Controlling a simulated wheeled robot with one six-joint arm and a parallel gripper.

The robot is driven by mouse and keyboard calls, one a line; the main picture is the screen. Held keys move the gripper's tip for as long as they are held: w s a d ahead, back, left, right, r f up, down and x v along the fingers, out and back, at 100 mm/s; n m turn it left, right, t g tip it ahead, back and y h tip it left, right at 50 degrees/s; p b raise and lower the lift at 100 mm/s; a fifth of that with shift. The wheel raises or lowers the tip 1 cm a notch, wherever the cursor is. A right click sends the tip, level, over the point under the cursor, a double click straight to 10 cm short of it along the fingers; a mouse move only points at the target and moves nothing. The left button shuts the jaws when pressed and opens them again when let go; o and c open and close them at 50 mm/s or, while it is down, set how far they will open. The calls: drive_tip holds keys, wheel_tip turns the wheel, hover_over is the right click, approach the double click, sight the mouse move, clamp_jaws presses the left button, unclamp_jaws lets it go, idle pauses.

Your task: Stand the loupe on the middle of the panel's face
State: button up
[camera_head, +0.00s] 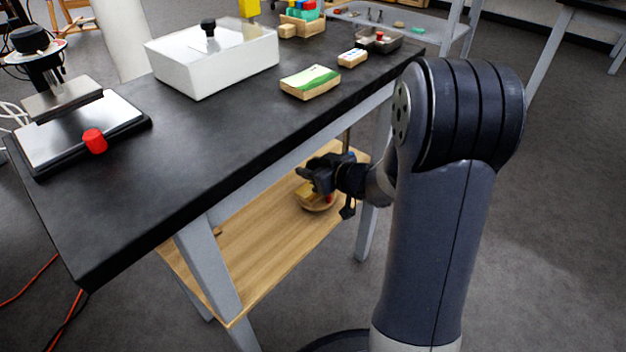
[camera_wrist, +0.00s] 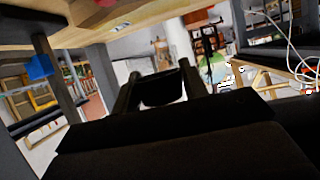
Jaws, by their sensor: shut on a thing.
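My gripper (camera_head: 322,176) is low beside the near long side of the black bench, below its top and over the wooden lower shelf. In the wrist view its fingers (camera_wrist: 160,86) are closed on a dark, rounded thing (camera_wrist: 162,89), which I take for the loupe; its details are too dark to make out. In the head view the held thing cannot be told from the dark gripper. A small block with a green and white painted face (camera_head: 311,80), likely the panel, lies flat on the bench top, face up and bare.
On the bench (camera_head: 190,140) stand a white box (camera_head: 213,62) with a black knob, a smaller block (camera_head: 352,58), a grey tray (camera_head: 380,40) and a stand with a red knob (camera_head: 94,140).

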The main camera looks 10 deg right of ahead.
wheel_tip(320, 180, down, 4)
drive_tip(key=b, duration=0.2)
drive_tip(key=shift+r+b, duration=0.2)
drive_tip(key=shift+b, duration=0.15)
drive_tip(key=shift+r, duration=0.1)
drive_tip(key=o, duration=1)
drive_tip(key=shift+c, duration=0.2)
drive_tip(key=shift+r, duration=0.1)
drive_tip(key=p+v, duration=0.5)
drive_tip(key=v, duration=0.7)
